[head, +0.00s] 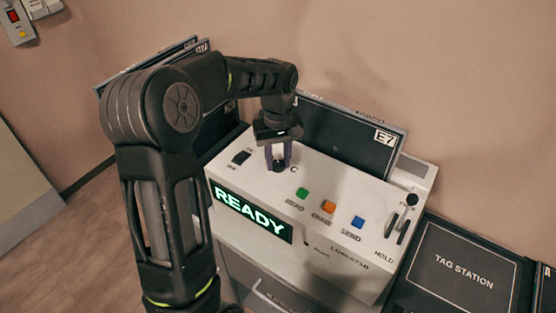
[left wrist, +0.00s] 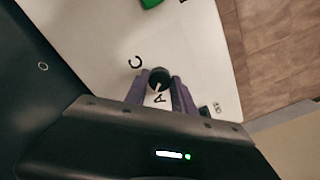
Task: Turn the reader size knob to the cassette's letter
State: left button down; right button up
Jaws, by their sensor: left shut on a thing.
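The white reader (head: 320,190) stands against the wall, its green display (head: 250,212) reading READY. The small black size knob (head: 279,165) is on its top, left of the green button. My left gripper (head: 279,158) points down with its purple fingers shut on the knob. In the left wrist view the round knob (left wrist: 159,77) sits between the fingertips. A letter C is printed beside it and an A lies between the fingers; a small white mark on the knob seems to face the A. A dark cassette-like panel (head: 345,130) labelled E7 stands behind the reader. My right gripper is out of view.
Green (head: 302,193), orange (head: 328,207) and blue (head: 357,222) buttons line the reader's top. A HOLD lever (head: 391,225) is at its right end. A black TAG STATION mat (head: 465,265) lies to the right. More dark panels stand behind my left arm.

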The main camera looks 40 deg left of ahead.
aim_at(278, 163)
pick_arm(q)
jog(key=m, duration=0.3)
jog(key=shift+m, duration=0.4)
jog(key=m, duration=0.4)
jog(key=shift+b, duration=0.35)
jog(key=c, duration=1.1)
grip_release()
jog(key=shift+o, duration=0.2)
jog(key=shift+r+b, duration=0.5)
jog(key=shift+r, duration=3.45)
